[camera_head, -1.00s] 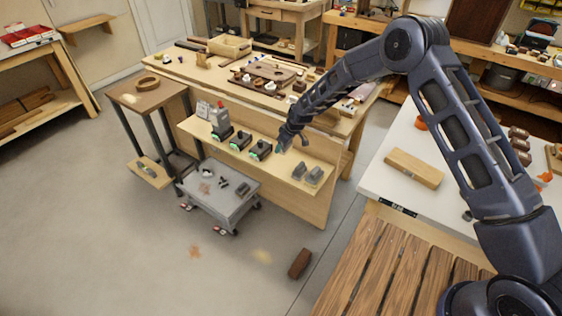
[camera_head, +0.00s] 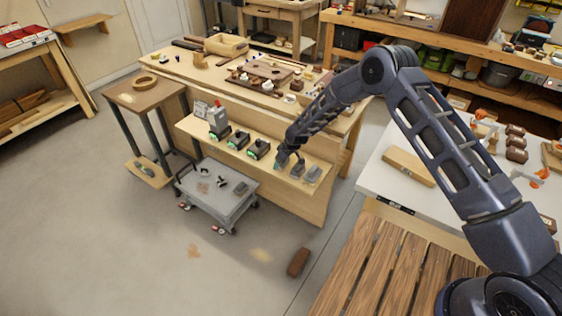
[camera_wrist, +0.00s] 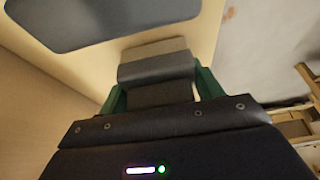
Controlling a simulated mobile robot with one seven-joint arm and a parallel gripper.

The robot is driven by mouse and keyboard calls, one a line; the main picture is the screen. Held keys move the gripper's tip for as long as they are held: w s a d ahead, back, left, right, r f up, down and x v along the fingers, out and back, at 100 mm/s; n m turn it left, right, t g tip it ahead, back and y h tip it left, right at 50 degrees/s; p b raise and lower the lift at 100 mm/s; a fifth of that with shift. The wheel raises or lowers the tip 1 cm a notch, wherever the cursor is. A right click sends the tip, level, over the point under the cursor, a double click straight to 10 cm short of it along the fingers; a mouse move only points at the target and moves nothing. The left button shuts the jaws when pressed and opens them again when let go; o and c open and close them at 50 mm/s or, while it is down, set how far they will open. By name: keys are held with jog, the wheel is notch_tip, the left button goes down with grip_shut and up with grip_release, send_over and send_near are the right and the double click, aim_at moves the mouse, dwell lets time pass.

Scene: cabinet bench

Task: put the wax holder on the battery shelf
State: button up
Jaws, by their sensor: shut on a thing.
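My gripper (camera_head: 281,163) is at the right half of the battery shelf (camera_head: 235,158), the pale wooden ledge along the bench's front. In the wrist view its green fingers (camera_wrist: 158,92) are shut on a grey block-like thing with a paler top, which I take to be the wax holder (camera_wrist: 155,68). In the head view the held thing is small and mostly hidden by the gripper. It is low over the shelf; I cannot tell whether it touches. The pale shelf board also shows behind it in the wrist view (camera_wrist: 95,62).
Dark chargers with green parts (camera_head: 258,149) stand left of my gripper on the shelf. Grey blocks (camera_head: 313,174) stand close on its right. A dark grey rounded shape (camera_wrist: 110,18) lies beyond the held thing. A grey cart (camera_head: 215,207) stands in front of the shelf.

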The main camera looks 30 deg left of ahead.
jog(key=o, duration=1.1)
jog(key=shift+f, duration=0.1)
jog(key=v, duration=1.2)
